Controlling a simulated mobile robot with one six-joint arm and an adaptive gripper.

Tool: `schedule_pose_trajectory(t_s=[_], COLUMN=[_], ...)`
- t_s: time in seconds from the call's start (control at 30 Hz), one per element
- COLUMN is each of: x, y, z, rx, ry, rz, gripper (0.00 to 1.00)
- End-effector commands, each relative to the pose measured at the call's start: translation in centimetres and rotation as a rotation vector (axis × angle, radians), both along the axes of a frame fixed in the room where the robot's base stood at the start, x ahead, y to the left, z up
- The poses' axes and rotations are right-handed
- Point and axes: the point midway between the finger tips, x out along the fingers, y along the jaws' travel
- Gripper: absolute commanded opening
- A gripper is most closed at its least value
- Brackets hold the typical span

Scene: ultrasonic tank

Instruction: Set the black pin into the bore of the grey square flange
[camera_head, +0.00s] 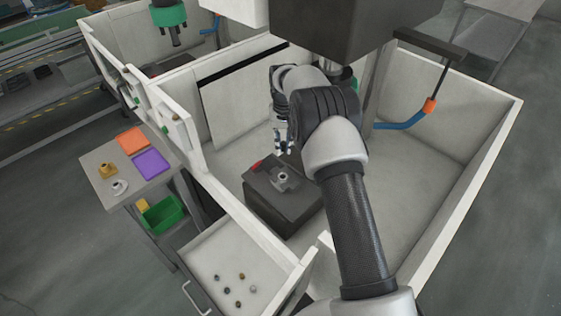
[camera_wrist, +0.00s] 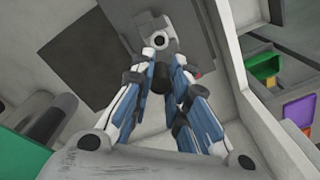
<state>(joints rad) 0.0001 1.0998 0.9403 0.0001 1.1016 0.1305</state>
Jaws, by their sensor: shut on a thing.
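The grey square flange (camera_head: 283,181) lies on a dark block inside the white-walled enclosure. Its round hub and dark bore face up, and it also shows at the top of the wrist view (camera_wrist: 165,23). My gripper (camera_head: 284,143) is above and slightly behind the flange in the head view. In the wrist view my gripper (camera_wrist: 162,60) is shut on the black pin (camera_wrist: 157,79), a short dark cylinder between the fingers. The pin appears apart from the flange, and the bore looks empty.
The dark block (camera_head: 291,211) has a red part at its left edge. An open drawer (camera_head: 225,262) holds several small pins. A side table (camera_head: 150,172) carries orange and purple trays, a brass flange (camera_head: 107,170) and a pale flange (camera_head: 120,187). White walls surround the block; a dark machine head hangs above.

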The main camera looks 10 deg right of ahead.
Motion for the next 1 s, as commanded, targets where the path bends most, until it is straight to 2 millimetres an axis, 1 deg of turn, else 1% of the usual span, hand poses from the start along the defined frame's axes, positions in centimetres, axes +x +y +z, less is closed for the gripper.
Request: schedule_pose_trajectory(t_s=[0.03, 0.1, 0.2, 0.3, 0.4, 0.77, 1.0], x=[0.0, 0.0, 0.0, 0.1, 0.1, 0.1, 0.0], y=[0.0, 0.0, 0.0, 0.0, 0.0, 0.0, 0.0], z=[-2.6, -4.2, -6.1, -7.3, -8.1, -9.2, -11.3], rx=[0.0, 0.0, 0.0, 0.0, 0.0, 0.0, 0.0], ry=[0.0, 0.0, -0.001, -0.001, -0.001, -0.001, 0.0], rz=[0.0, 0.0, 0.0, 0.0, 0.0, 0.0, 0.0], gripper=[0.0, 0.0, 0.0, 0.0, 0.0, 0.0, 0.0])
